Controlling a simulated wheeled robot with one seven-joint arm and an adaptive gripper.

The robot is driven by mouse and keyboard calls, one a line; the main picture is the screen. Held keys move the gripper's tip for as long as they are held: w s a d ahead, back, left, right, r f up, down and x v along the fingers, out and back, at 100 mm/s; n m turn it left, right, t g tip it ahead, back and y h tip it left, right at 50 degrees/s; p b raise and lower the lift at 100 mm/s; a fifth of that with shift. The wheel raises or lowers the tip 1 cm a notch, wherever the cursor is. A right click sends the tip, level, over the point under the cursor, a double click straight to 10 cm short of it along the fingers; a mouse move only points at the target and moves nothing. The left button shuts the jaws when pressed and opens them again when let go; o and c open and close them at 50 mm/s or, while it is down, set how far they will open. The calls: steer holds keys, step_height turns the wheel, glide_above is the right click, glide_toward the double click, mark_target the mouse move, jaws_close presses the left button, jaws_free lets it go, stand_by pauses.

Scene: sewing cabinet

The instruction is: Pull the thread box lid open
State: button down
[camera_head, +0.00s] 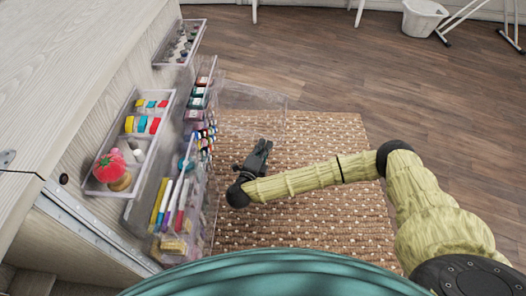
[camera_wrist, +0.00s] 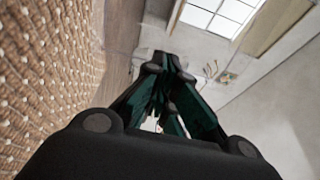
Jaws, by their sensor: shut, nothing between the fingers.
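A clear thread box (camera_head: 207,68) is on the cabinet's side in the head view, with several coloured spools behind its transparent wall. A clear panel that looks like its lid (camera_head: 256,104) sticks out to the right from the box, over the floor and rug. My gripper (camera_head: 264,146) is just below this panel in the picture, with its fingers pointing up and away from me. It is shut and empty. I cannot tell whether it touches the panel. In the wrist view my dark fingers (camera_wrist: 168,88) come together; neither box nor lid can be made out there.
A clear tray with a red pincushion (camera_head: 109,167) and spools, and a box of markers (camera_head: 172,205), are left of my gripper. A small tray (camera_head: 181,43) hangs at the back. The woven rug (camera_head: 310,220) and wooden floor on the right are clear.

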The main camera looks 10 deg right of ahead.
mark_target(277, 122)
steer(key=b+x, duration=0.5)
steer(key=x, duration=0.4)
steer(key=shift+s+f+b, duration=0.15)
steer(key=shift+b, duration=0.25)
steer(key=shift+b+x, duration=0.3)
steer(key=shift+x, duration=0.55)
steer(key=shift+r, duration=0.2)
